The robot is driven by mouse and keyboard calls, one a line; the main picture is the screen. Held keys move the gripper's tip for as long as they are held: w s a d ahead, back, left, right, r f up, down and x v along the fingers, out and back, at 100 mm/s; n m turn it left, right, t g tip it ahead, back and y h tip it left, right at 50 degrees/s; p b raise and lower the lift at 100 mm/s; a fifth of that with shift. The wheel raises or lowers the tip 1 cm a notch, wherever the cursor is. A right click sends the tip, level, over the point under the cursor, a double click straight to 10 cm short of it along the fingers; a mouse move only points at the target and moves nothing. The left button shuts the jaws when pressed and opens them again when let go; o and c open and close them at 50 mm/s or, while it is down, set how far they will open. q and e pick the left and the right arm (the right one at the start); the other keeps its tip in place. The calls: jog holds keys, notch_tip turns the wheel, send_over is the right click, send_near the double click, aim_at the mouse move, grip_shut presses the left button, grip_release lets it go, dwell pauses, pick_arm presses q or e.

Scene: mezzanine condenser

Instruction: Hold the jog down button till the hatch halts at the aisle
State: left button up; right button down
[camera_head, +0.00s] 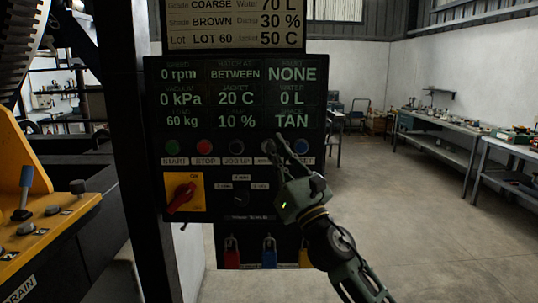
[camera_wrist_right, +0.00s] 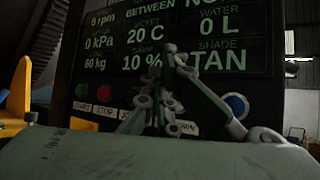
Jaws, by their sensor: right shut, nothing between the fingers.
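The dark control panel (camera_head: 152,125) stands upright, with a row of buttons under its readouts. The jog up button (camera_head: 237,147) shows clearly. The jog down button (camera_head: 267,146) sits to its right, partly covered by my right gripper (camera_head: 277,146). That gripper is shut and empty, its fingertips at the jog down button; I cannot tell whether they press it. In the right wrist view the shut fingers (camera_wrist_right: 170,55) hide both jog buttons. The hatch readout (camera_head: 235,74) says BETWEEN. I cannot make out the hatch itself. My left gripper is not in view.
Close by are the green start button (camera_head: 171,147), red stop button (camera_head: 204,147) and blue reset button (camera_head: 301,146). A red rotary switch (camera_head: 181,196) on a yellow plate and several padlocks are below. Yellow machinery stands left; open floor (camera_head: 420,220) lies right.

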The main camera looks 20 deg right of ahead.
jog(key=shift+w+d+b, duration=0.2)
jog(key=shift+w+b, duration=0.05)
jog(key=shift+w, duration=0.4)
jog(key=shift+w+d+b, duration=0.15)
jog(key=shift+w+b, duration=0.05)
jog(key=shift+w, duration=0.4)
jog(key=shift+w, duration=0.1)
dwell(0.5)
jog(key=shift+w+d, duration=0.1)
jog(key=shift+w, duration=0.2)
jog(key=shift+w+d+b, duration=0.15)
jog(key=shift+w+b, duration=0.25)
jog(key=shift+b, duration=0.15)
dwell(2.0)
jog(key=shift+s+r, duration=0.1)
dwell(1.0)
jog(key=shift+s+a+p, duration=0.2)
jog(key=shift+s+p, duration=0.25)
jog(key=shift+s, duration=0.3)
